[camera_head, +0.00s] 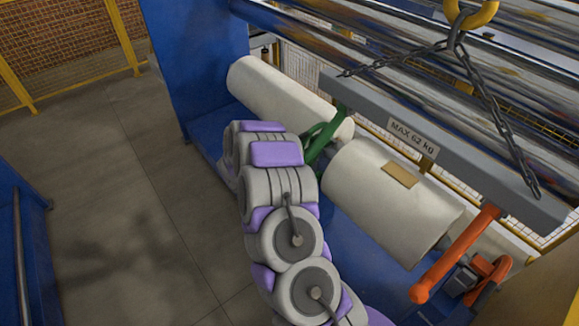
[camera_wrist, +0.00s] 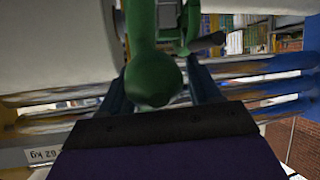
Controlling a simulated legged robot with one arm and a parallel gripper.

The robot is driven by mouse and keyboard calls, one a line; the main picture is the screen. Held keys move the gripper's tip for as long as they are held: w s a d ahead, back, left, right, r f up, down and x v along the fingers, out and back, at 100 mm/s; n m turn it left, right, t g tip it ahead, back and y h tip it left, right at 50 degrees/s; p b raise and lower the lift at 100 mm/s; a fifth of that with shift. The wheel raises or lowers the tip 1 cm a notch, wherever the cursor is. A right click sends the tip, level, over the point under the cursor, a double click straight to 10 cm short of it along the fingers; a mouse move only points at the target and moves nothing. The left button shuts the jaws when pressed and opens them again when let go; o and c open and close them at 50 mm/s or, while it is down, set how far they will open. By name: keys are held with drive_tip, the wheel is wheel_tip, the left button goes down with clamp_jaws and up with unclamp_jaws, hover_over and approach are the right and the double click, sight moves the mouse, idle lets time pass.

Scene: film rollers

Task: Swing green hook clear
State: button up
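The green hook (camera_head: 320,138) hangs from the left end of the grey lifting beam (camera_head: 405,130) and reaches down to the end of a white roll (camera_head: 283,97). My arm's end is right beside the hook in the head view, and hides my fingers and part of the hook. In the wrist view, the green hook's rounded end (camera_wrist: 153,79) is straight ahead of my gripper (camera_wrist: 160,84), with a dark finger on each side. Whether the fingers press on it cannot be told.
The beam hangs on chains from a yellow hook (camera_head: 472,12). An orange hook (camera_head: 455,255) is on its right end. A second white roll (camera_head: 385,200) with a tan label lies beneath it. Metal rollers run behind. Grey floor (camera_head: 110,200) is clear at left.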

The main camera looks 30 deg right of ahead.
drive_tip(key=shift+o, duration=0.8)
drive_tip(key=shift+s+a+f, duration=0.1)
drive_tip(key=shift+o, duration=0.2)
drive_tip(key=shift+a+f, duration=0.15)
drive_tip(key=shift+f, duration=0.05)
drive_tip(key=v, duration=1.7)
drive_tip(key=shift+p, duration=0.4)
drive_tip(key=shift+a+r, duration=0.15)
